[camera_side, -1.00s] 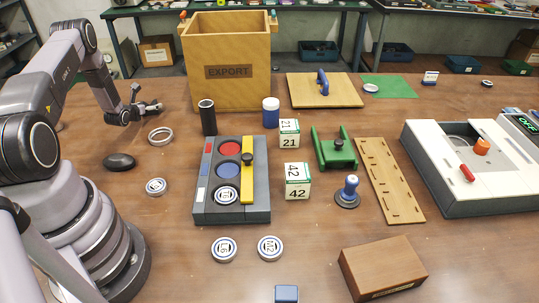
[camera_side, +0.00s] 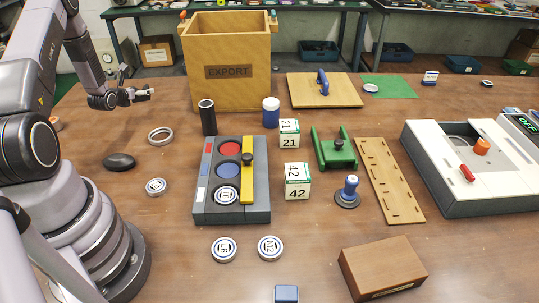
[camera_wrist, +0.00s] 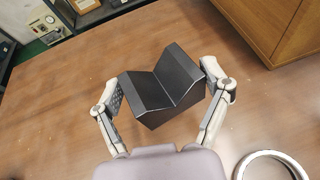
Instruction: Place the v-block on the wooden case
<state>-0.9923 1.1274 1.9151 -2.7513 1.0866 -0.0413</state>
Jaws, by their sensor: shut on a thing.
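The v-block (camera_wrist: 165,88) is a dark grey block with a V-shaped notch, seen in the wrist view between the two fingers of my gripper (camera_wrist: 163,84). My gripper is shut on it, with a finger against each side, and the notch faces the camera. In the side view my gripper (camera_side: 136,95) is at the left, raised over the far left of the table; the v-block is hard to make out there. The wooden case (camera_side: 383,268) is a closed brown box at the front right of the table, far from my gripper.
A tall EXPORT crate (camera_side: 228,85) stands at the back, right of my gripper. A black cylinder (camera_side: 208,117), a grey tray (camera_side: 232,215), number blocks (camera_side: 297,181) and a green cradle (camera_side: 334,152) stand mid-table. A metal ring (camera_side: 160,136) lies near my arm.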

